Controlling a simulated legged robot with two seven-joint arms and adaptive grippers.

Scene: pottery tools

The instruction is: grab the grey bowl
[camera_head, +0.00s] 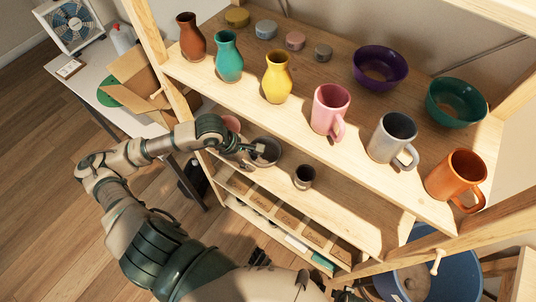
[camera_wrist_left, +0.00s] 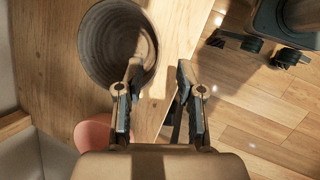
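The grey bowl (camera_head: 267,150) stands on the shelf's middle board, left of a small dark cup. In the left wrist view the round, ribbed grey bowl (camera_wrist_left: 112,42) is at upper left, its inside visible. My left gripper (camera_head: 252,149) is at the bowl's near left side. In the left wrist view my left gripper (camera_wrist_left: 159,70) is open, fingers apart. One fingertip overlaps the bowl's opening and the other is outside, with the near rim between them in the picture. Contact cannot be told. I cannot make out my right gripper.
The small dark cup (camera_head: 304,177) stands to the bowl's right. A pink bowl (camera_wrist_left: 93,135) is close to my left finger. The upper board above holds vases, mugs including a pink mug (camera_head: 330,109), and bowls. A white table (camera_head: 90,85) with a cardboard box (camera_head: 140,75) is at left.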

